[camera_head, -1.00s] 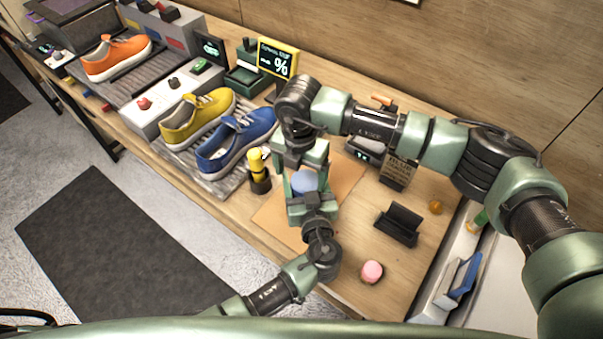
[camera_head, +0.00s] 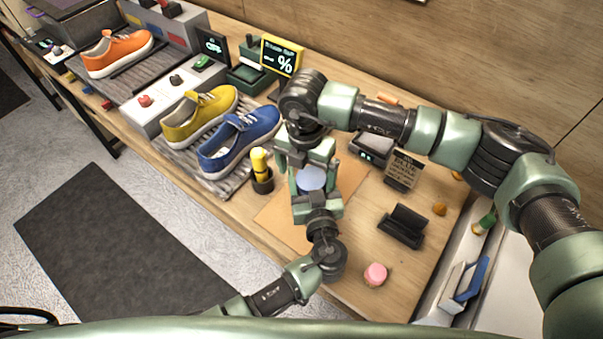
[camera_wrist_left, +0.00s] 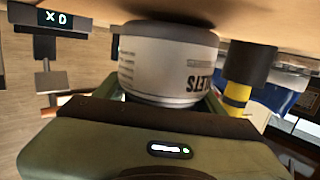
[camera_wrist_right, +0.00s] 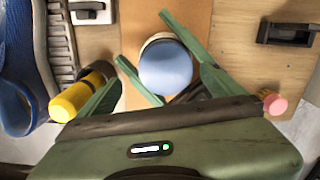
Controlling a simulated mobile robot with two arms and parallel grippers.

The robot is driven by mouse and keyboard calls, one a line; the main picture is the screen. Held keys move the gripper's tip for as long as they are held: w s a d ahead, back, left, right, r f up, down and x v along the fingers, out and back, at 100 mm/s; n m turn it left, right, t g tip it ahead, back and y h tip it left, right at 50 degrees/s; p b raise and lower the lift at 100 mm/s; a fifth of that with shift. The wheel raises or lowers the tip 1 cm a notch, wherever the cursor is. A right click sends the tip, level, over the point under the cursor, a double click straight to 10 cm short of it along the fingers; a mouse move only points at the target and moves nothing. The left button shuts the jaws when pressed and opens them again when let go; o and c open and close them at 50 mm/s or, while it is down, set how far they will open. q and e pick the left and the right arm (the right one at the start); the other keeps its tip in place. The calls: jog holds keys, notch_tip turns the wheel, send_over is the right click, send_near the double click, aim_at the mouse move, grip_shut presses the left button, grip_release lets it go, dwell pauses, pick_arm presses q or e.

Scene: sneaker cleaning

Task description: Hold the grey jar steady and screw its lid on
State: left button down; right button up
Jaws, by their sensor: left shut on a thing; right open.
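The grey jar (camera_wrist_left: 168,65) is pale with dark printing and shows in the left wrist view, which sees the table upside down. My left gripper (camera_head: 316,208) is shut on the jar from the front. A round blue lid (camera_head: 311,179) lies over the jar's top; the right wrist view also shows this lid (camera_wrist_right: 166,67) with a pale rim below it. My right gripper (camera_wrist_right: 170,60) is open, with one finger on each side of the lid. Whether the lid's thread is engaged is hidden.
A dark cup (camera_head: 263,181) with a yellow bottle stands close left of the jar. Blue (camera_head: 238,138) and yellow (camera_head: 200,116) sneakers lie further left. A black stand (camera_head: 402,226) and a pink round item (camera_head: 376,274) are to the right. An orange-brown mat (camera_head: 275,215) lies beneath.

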pick_arm(q)
jog(key=shift+w+d+r, duration=0.1)
pick_arm(e)
jog(key=r, duration=0.6)
jog(key=shift+w+a, duration=0.1)
jog(key=shift+a, duration=0.1)
pick_arm(q)
jog(key=shift+a, duration=0.2)
pick_arm(e)
jog(key=shift+a+r, duration=0.25)
jog(key=shift+r, duration=0.2)
pick_arm(q)
jog(key=shift+d, duration=0.1)
pick_arm(e)
jog(key=shift+w, duration=0.1)
jog(key=shift+d, duration=0.1)
pick_arm(q)
jog(key=shift+c, duration=1.9)
grip_release()
jog(key=shift+o, duration=1.2)
pick_arm(e)
jog(key=shift+r, duration=0.1)
